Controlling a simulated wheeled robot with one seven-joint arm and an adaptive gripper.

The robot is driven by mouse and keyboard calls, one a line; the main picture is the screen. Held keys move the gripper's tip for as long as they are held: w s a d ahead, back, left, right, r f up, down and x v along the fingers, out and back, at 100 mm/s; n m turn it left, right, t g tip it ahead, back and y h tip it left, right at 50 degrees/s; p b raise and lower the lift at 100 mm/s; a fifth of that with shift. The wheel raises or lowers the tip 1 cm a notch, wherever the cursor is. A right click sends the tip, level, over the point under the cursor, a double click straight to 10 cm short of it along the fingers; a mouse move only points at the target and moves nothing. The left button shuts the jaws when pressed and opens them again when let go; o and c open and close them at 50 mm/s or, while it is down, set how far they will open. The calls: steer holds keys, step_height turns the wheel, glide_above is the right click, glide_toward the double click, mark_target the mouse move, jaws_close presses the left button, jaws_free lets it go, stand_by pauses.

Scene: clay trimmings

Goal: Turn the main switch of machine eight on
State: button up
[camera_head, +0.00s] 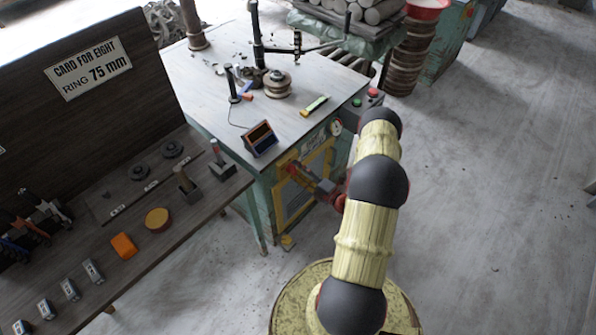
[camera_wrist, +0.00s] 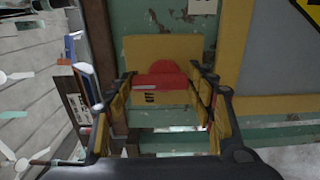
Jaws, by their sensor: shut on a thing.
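The red main switch (camera_wrist: 160,80) sits on a yellow plate (camera_wrist: 150,48) on a worn green machine panel in the wrist view. It has a rounded top and a flat lower bar. A small dark label, seemingly reading OFF, shows just below the bar. My gripper (camera_wrist: 166,84) has one finger on each side of the switch and is shut on it. In the head view my gripper (camera_head: 297,173) reaches the front of the green machine (camera_head: 263,195), beside its yellow-framed panel. The switch itself is hard to make out there.
A dark wooden bench (camera_head: 190,210) with tools stands at the left. Its card (camera_head: 88,68) reads "CARD FOR EIGHT, RING 75 mm". The floor at the right is clear.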

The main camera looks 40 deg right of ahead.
stand_by(0.3)
steer(key=shift+d, duration=0.1)
steer(key=o, duration=1.2)
steer(key=shift+c, duration=0.2)
steer(key=shift+s, duration=0.1)
steer(key=s, duration=1.1)
steer(key=shift+s+d, duration=0.4)
steer(key=shift+d, duration=0.05)
